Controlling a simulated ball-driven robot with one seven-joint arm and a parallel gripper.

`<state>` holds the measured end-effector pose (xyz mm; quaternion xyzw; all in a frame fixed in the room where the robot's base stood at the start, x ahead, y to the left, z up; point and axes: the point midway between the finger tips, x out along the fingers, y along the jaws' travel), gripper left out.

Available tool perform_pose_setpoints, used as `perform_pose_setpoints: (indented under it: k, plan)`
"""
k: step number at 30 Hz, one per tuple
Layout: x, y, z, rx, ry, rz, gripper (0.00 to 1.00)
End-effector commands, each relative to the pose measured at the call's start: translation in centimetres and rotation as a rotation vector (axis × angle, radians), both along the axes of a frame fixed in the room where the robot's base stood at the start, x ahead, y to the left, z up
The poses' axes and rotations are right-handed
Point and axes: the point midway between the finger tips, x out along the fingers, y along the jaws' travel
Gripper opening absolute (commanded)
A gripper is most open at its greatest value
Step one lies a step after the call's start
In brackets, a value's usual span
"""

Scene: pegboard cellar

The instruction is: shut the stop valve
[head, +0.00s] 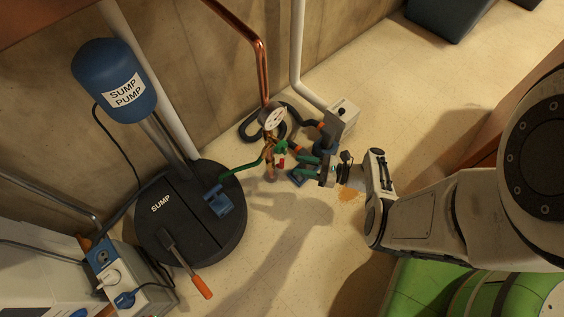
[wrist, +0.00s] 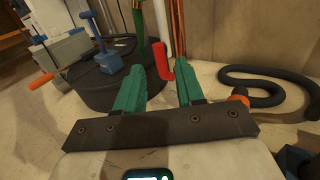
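The stop valve appears to be the brass fitting (head: 269,150) below the round gauge (head: 273,118), at the foot of the copper pipe, with a small red lever (head: 282,161). The red lever shows large in the wrist view (wrist: 163,62), hanging down between my two green fingers. My gripper (head: 290,160) reaches in from the right, its fingertips close around the lever. In the wrist view my gripper (wrist: 158,12) is open, with a gap on both sides of the lever. I cannot tell whether a fingertip touches the fitting.
An orange-handled tool (head: 201,286) lies nearby. A black hose (wrist: 255,78) coils beside the wall. The pale floor in front is largely clear.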

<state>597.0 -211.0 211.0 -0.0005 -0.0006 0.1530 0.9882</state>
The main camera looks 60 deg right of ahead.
Motion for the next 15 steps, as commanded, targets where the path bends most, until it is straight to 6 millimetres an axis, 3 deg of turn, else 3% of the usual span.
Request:
perform_pose_setpoints:
  k: [9, 15]
  plan:
    - [5.1, 1.7, -0.2, -0.001, 0.001, 0.004, 0.38]
    - [6.5, 2.2, -0.1, -0.001, 0.000, 0.002, 0.38]
